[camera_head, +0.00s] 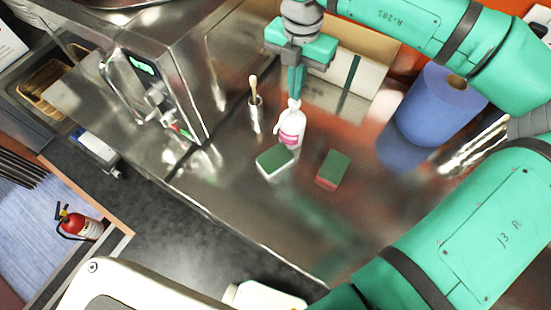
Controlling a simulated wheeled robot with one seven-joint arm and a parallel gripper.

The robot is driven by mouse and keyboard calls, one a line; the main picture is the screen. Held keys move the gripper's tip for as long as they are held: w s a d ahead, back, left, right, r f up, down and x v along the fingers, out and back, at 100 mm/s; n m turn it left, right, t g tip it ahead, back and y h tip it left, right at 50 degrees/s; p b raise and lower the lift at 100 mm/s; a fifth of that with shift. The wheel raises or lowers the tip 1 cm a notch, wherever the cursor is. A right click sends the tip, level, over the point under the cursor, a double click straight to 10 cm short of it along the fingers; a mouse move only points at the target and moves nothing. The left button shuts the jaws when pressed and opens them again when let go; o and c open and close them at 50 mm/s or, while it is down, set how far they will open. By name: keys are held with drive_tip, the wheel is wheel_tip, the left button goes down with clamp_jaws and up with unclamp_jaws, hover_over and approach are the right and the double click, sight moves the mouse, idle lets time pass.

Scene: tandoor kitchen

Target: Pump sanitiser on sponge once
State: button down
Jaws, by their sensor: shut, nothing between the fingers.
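A white sanitiser bottle (291,130) with a pink label stands upright on the steel counter. My gripper (295,96) is shut and points down right over the bottle's pump head. Its fingertips look to be at or just above the pump top; I cannot tell whether they touch. A white sponge with a green top (274,161) lies on the counter just in front of the bottle, to its left. A red sponge with a green top (333,168) lies to the right. The pump nozzle is small and hard to make out.
A blue paper roll (437,105) stands at the right on the steel counter (245,195). A small metal pot with a brush (255,110) stands left of the bottle. A steel appliance (165,75) with a green display is at the left. An open box (362,72) stands behind.

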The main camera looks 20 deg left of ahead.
drive_tip(key=shift+f, duration=0.2)
drive_tip(key=shift+f, duration=1.1)
drive_tip(key=shift+r, duration=1.3)
wheel_tip(320, 180, up, 6)
idle(0.4)
drive_tip(key=shift+d, duration=0.1)
idle(0.4)
